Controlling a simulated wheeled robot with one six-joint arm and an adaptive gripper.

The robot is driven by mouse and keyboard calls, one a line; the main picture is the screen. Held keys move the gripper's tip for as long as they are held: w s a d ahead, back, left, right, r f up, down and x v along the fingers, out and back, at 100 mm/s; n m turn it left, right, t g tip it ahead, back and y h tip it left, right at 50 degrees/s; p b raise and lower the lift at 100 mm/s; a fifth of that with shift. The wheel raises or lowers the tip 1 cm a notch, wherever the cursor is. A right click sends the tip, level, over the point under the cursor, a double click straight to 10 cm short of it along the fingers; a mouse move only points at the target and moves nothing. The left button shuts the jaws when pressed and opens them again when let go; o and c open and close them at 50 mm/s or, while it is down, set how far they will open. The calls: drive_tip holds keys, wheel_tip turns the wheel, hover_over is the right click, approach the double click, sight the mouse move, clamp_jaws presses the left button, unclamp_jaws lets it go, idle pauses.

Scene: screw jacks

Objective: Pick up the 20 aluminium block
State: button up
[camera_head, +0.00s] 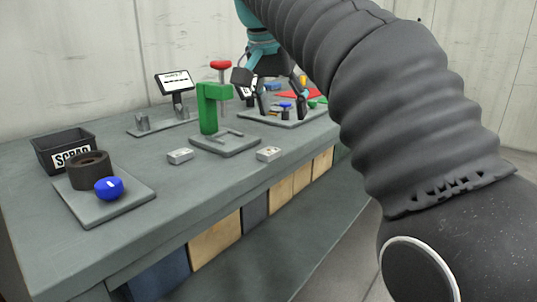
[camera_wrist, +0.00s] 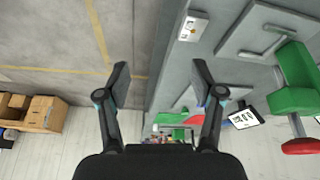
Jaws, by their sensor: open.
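Two small pale aluminium blocks lie on the bench in the head view: one (camera_head: 180,156) left of the green press and one (camera_head: 268,153) near the front edge. In the wrist view a labelled block (camera_wrist: 193,27) lies near the bench edge at the top; its marking is too small to read surely, so I cannot tell which block is the 20. My gripper (camera_head: 270,82) is open and empty, raised above the bench's far part. In the wrist view its spread fingers (camera_wrist: 160,80) sit below and left of the block, apart from it.
A green press (camera_head: 208,108) stands on a grey plate behind the blocks. A black scrap bin (camera_head: 62,150), a dark ring (camera_head: 89,170) and a blue part (camera_head: 109,188) are at the left. A sign (camera_head: 174,82) stands at the back. The bench front between the blue part and blocks is clear.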

sight(268, 151)
drive_tip(key=w+a+r+m, duration=0.2)
drive_tip(key=a, duration=0.4)
drive_tip(key=shift+h, duration=0.3)
drive_tip(key=b+x, duration=0.1)
drive_tip(key=x, duration=0.3)
drive_tip(key=b+x, duration=0.1)
drive_tip(key=x, duration=0.4)
drive_tip(key=b+x, duration=0.2)
drive_tip(key=x, duration=0.2)
drive_tip(key=shift+s+f, duration=0.25)
drive_tip(key=shift+f, duration=0.15)
clamp_jaws()
